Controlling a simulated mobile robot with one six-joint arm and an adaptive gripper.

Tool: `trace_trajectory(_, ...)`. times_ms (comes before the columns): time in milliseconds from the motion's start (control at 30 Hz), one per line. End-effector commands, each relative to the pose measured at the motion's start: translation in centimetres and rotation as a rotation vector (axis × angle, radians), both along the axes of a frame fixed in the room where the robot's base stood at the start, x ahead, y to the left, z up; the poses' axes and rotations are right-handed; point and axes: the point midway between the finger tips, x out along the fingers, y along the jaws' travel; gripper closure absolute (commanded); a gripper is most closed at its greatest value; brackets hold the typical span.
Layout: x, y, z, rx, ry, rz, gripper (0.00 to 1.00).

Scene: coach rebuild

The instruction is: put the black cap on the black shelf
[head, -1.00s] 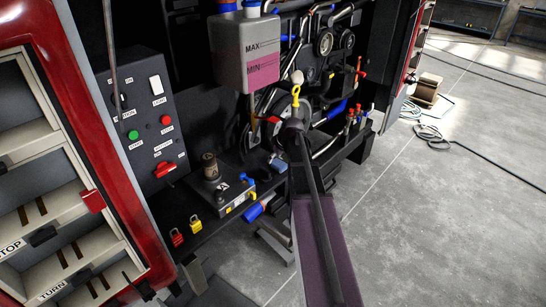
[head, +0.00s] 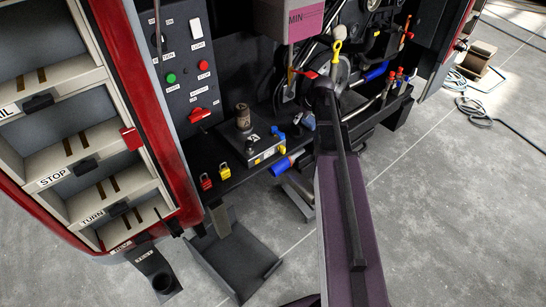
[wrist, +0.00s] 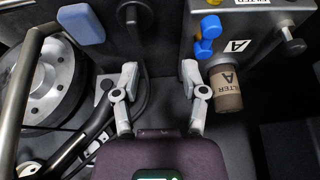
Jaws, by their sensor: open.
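A round black knob-like piece (wrist: 134,12), which looks like the black cap, is at the top of the wrist view, on a dark surface ahead of my fingertips. I cannot make it out surely in the head view. My gripper (wrist: 160,78) is open, its two grey fingers apart with nothing between them, short of the black piece. In the head view my arm hides the fingers. A dark ledge (head: 232,180) runs along the bottom of the engine bay and may be the black shelf. A black tray-like plate (head: 236,258) lies lower down near the floor.
A filter unit (head: 265,148) with a brown filter (wrist: 228,88) stands close right of my fingers in the wrist view. A blue block (wrist: 82,24) and a metal wheel (wrist: 45,110) are left. Red (head: 206,182) and yellow (head: 224,171) padlocks stand on the ledge.

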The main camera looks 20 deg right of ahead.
Motion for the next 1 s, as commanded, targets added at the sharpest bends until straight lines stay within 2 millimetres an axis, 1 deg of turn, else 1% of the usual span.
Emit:
trace_trajectory(33, -1.1, 1.7, -0.1, 0.003, 0.021, -0.004, 0.44)
trace_trajectory(167, -3.7, 6.0, -0.5, 0.01, 0.091, -0.037, 0.44)
trace_trajectory(200, -4.6, 7.4, -0.7, 0.011, 0.115, -0.051, 0.44)
trace_trajectory(267, -6.2, 9.5, -0.8, 0.009, 0.153, -0.074, 0.44)
trace_trajectory(300, -7.3, 10.9, -0.9, 0.006, 0.18, -0.091, 0.44)
trace_trajectory(367, -9.0, 12.8, -1.1, -0.001, 0.217, -0.117, 0.44)
trace_trajectory(400, -10.1, 14.0, -1.2, -0.006, 0.24, -0.135, 0.44)
trace_trajectory(500, -13.0, 16.7, -1.4, -0.026, 0.294, -0.182, 0.44)
trace_trajectory(600, -15.6, 18.8, -1.5, -0.05, 0.339, -0.227, 0.44)
trace_trajectory(733, -18.0, 20.5, -1.5, -0.076, 0.377, -0.277, 0.44)
trace_trajectory(833, -19.0, 21.2, -1.5, -0.088, 0.392, -0.301, 0.44)
trace_trajectory(1000, -19.5, 21.5, -1.5, -0.097, 0.401, -0.316, 0.44)
